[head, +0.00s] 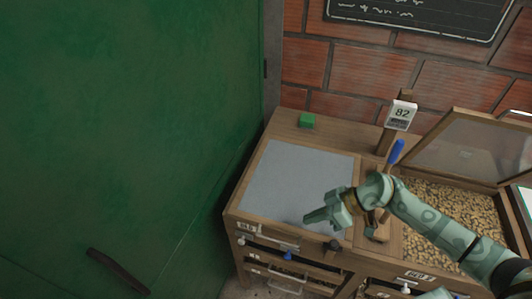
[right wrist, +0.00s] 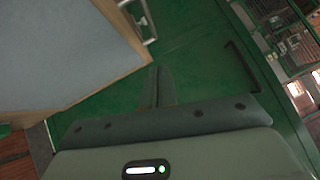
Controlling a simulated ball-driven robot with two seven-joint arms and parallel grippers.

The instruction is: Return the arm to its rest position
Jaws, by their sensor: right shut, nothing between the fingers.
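My right arm (head: 425,220) reaches in from the right in the head view, over the front of the wooden cabinet. It is patterned pale green. Its gripper (head: 318,216) is shut and empty, above the front part of the grey panel on the cabinet top. In the right wrist view the two dark fingers (right wrist: 158,88) are together, with the green surface behind them. My left gripper is not in view.
The grey panel (head: 295,175) and a green block (head: 306,121) are on the wooden cabinet. A blue-handled lever (head: 396,153) and an 82 sign (head: 402,114) stand near the arm. An open-lidded bin (head: 440,205) lies right, a green door (head: 130,130) left.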

